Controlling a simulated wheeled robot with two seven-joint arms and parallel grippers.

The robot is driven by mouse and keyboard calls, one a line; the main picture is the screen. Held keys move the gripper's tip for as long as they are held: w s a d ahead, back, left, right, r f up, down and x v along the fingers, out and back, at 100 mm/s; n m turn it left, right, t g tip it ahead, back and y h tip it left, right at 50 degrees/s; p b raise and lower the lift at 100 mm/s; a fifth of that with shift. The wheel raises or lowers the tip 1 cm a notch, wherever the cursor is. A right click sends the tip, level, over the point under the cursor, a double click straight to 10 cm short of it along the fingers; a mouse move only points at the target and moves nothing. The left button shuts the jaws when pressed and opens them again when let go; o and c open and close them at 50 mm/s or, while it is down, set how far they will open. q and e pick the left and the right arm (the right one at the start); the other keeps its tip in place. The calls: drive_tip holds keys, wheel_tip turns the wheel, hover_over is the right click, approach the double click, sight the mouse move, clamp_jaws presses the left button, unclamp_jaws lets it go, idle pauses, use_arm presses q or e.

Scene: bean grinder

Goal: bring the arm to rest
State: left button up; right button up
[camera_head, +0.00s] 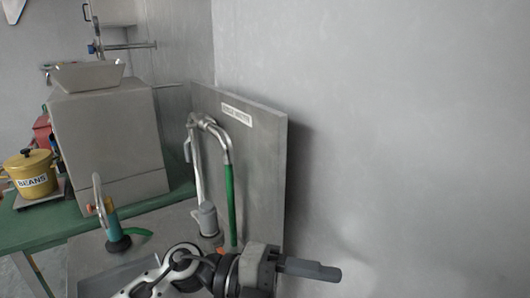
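One of my arms comes in from the bottom left, so I take it as my left. Its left gripper (312,268) is at the bottom centre, pointing right towards the bare wall. The dark fingers are seen side-on and overlap, so I cannot tell whether they are open or shut. No object shows at the fingertips. The bottom edge cuts off part of the arm. My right gripper is not in view.
Behind the arm stand a grey upright panel (262,165), a green-handled tap (229,205) and a smaller teal-handled fitting (112,220). A large grey machine (110,145) and a yellow BEANS pot (33,172) are on the green table (35,228) at left. Space at right looks clear.

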use_arm(q)
drive_tip(key=w+a+f+n+t+y, duration=0.3)
drive_tip(key=a+n+t, duration=0.2)
drive_tip(key=n+t, duration=0.65)
drive_tip(key=w+a+f+n+t+y, duration=0.2)
drive_tip(key=w+a+f+n+t, duration=0.3)
drive_tip(key=n+t, duration=0.65)
drive_tip(key=s+a+f+n+g+y, duration=0.4)
drive_tip(key=s+a+f+n, duration=0.1)
drive_tip(key=f, duration=0.4)
drive_tip(key=s+a+f+n+g+y, duration=0.4)
drive_tip(key=s+a+f+n+y, duration=0.1)
drive_tip(key=s+f, duration=0.4)
drive_tip(key=shift+s+a+f+n+g, duration=0.2)
drive_tip(key=shift+a+f+n+g, duration=0.2)
drive_tip(key=shift+a+f+n, duration=0.35)
